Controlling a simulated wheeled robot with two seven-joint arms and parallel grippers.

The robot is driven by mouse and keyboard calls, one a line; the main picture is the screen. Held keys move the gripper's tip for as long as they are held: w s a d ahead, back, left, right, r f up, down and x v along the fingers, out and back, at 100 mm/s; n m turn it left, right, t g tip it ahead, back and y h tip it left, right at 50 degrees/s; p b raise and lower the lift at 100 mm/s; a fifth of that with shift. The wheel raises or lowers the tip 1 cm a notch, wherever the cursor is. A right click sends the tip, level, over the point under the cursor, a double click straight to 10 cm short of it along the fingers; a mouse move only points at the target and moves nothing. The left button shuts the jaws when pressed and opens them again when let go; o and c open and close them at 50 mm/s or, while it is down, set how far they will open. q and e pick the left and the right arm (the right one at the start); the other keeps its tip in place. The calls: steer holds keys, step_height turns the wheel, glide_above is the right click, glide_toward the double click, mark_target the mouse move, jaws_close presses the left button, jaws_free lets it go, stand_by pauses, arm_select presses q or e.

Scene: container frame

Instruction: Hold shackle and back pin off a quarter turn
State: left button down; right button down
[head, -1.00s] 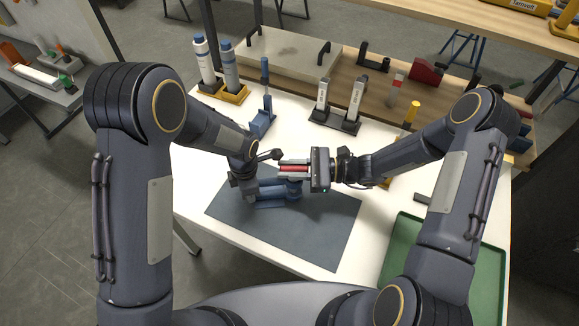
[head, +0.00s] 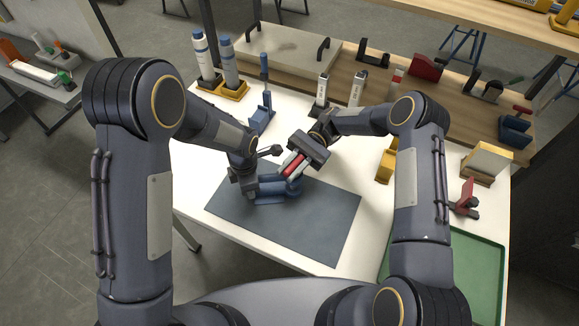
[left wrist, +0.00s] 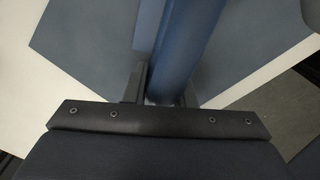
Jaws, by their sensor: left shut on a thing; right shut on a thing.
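The blue shackle (head: 278,197) lies at the left part of the grey mat. My left gripper (head: 245,185) is shut on its left end. In the left wrist view the shackle's blue bar (left wrist: 185,45) runs between the two fingers (left wrist: 160,85). My right gripper (head: 289,170) is shut at the shackle's upper right side, with its body tilted up to the right. A red part (head: 294,163) shows between its fingers. The pin's end in the jaws is mostly hidden, and its thread cannot be seen.
The grey mat (head: 315,225) is clear on its right. A green tray (head: 470,270) is at the lower right. Two bottles in a yellow holder (head: 232,92), a blue stand (head: 262,115) and white-topped tools (head: 322,92) stand behind. A yellow block (head: 386,165) stands right of my right gripper.

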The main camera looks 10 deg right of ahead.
arm_select(q)
steer(key=shift+w+d, duration=0.15)
steer(key=shift+d, duration=0.05)
arm_select(e)
steer(key=shift+s+f+n+g+h, duration=0.15)
steer(key=shift+n+g+h, duration=1.05)
steer(key=shift+h, duration=0.5)
arm_select(q)
steer(key=shift+r, duration=0.1)
arm_select(e)
steer(key=shift+d, duration=0.1)
steer(key=c, duration=1.3)
jaws_free()
arm_select(q)
steer(key=shift+a, duration=0.1)
steer(key=c, duration=1.1)
jaws_free()
steer(key=shift+c, duration=0.2)
